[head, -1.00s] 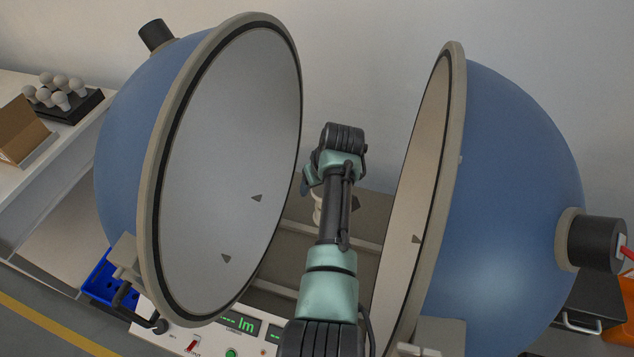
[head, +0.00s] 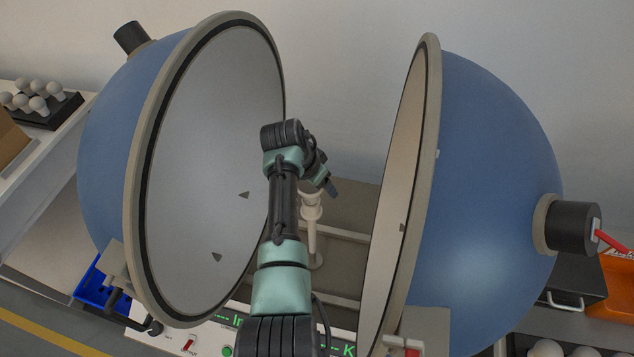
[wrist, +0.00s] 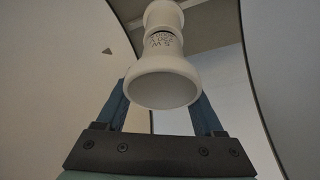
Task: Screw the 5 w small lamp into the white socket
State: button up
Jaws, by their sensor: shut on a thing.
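The small lamp (wrist: 163,75) is white, with a wide rounded head towards my wrist camera and upside-down print, seemingly "5 W", on its neck. My gripper (wrist: 162,92) is shut on it, one blue finger at each side of its head. The white socket (wrist: 163,14) lies straight beyond the neck, in line with the lamp. Lamp and socket seem to meet, but I cannot tell how far the thread is in. In the head view the socket (head: 312,212) tops a pale post between two hemispheres, and my gripper (head: 331,186) is beside its top. My arm hides most of the lamp there.
The left hemisphere (head: 215,150) and right hemisphere (head: 490,180) stand open, their rims close on both sides of my arm. A control panel (head: 190,335) lies at the front. Several bulbs sit in a black rack (head: 55,113) at the left. An orange bin (head: 610,300) is at the right.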

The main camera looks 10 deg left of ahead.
jog(key=m+g+b, duration=0.1)
jog(key=m+b, duration=0.1)
jog(key=s+d+m+g+h+b, duration=0.1)
jog(key=m+b, duration=0.2)
jog(key=s+m+h+b, duration=0.1)
jog(key=m+b, duration=0.2)
jog(key=shift+d+f+g, duration=0.4)
jog(key=o, duration=1)
jog(key=shift+o, duration=1.2)
jog(key=shift+d, duration=0.1)
jog(key=shift+w+r, duration=0.1)
jog(key=shift+w, duration=0.05)
jog(key=shift+r, duration=0.1)
